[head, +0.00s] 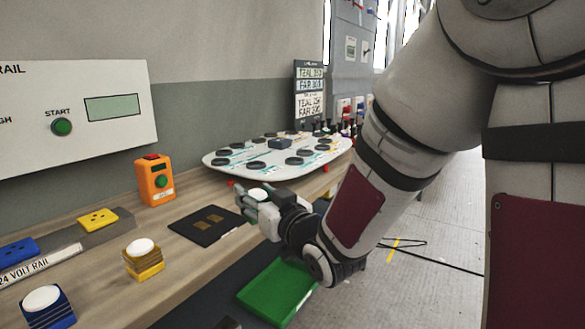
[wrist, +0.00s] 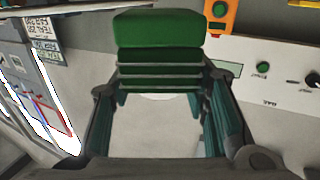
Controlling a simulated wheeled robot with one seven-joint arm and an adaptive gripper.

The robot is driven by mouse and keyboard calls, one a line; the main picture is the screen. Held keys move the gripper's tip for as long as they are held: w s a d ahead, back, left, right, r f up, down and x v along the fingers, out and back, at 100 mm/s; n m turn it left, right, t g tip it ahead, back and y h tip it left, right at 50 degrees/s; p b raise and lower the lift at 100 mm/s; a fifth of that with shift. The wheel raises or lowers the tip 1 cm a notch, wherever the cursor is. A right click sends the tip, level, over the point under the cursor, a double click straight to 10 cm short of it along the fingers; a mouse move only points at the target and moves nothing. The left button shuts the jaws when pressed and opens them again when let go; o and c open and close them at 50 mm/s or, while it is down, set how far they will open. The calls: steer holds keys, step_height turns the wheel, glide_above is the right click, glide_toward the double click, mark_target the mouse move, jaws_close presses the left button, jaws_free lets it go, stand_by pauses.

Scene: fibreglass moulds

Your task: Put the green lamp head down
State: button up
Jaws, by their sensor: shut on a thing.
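The green lamp head (wrist: 158,28) has a green block, dark ribs and a white dome. My gripper (wrist: 160,88) is shut on it, with teal fingers on either side in the wrist view. In the head view my gripper (head: 250,203) is over the bench's front edge, right of a black pad (head: 193,233) with two gold squares. There the lamp head is mostly hidden by the fingers; a white dome (head: 258,192) shows between them. The lamp head appears held above the bench; the exact gap cannot be told.
A yellow lamp head (head: 144,264) and a blue lamp head (head: 45,310) stand on the bench, near the 24 volt rail (head: 60,258). An orange button box (head: 155,180) stands behind the pad. A white board (head: 230,158) lies beyond my gripper. A green tray (head: 278,292) sits lower down.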

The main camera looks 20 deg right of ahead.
steer(key=w+d, duration=0.1)
steer(key=w, duration=0.4)
steer(key=w+d+f, duration=0.1)
steer(key=w, duration=0.4)
steer(key=w+d+b, duration=0.1)
steer(key=w, duration=0.4)
steer(key=shift+w+d+f, duration=0.1)
steer(key=shift+d+f, duration=0.15)
steer(key=shift+d, duration=0.15)
steer(key=shift+f+b, duration=0.5)
steer(key=shift+f, duration=1.2)
steer(key=shift+f, duration=0.15)
steer(key=o, duration=0.9)
steer(key=shift+o, duration=0.5)
steer(key=shift+s+d, duration=0.1)
steer(key=shift+s, duration=0.15)
steer(key=p+v, duration=0.1)
steer(key=v, duration=1)
steer(key=shift+s, duration=0.3)
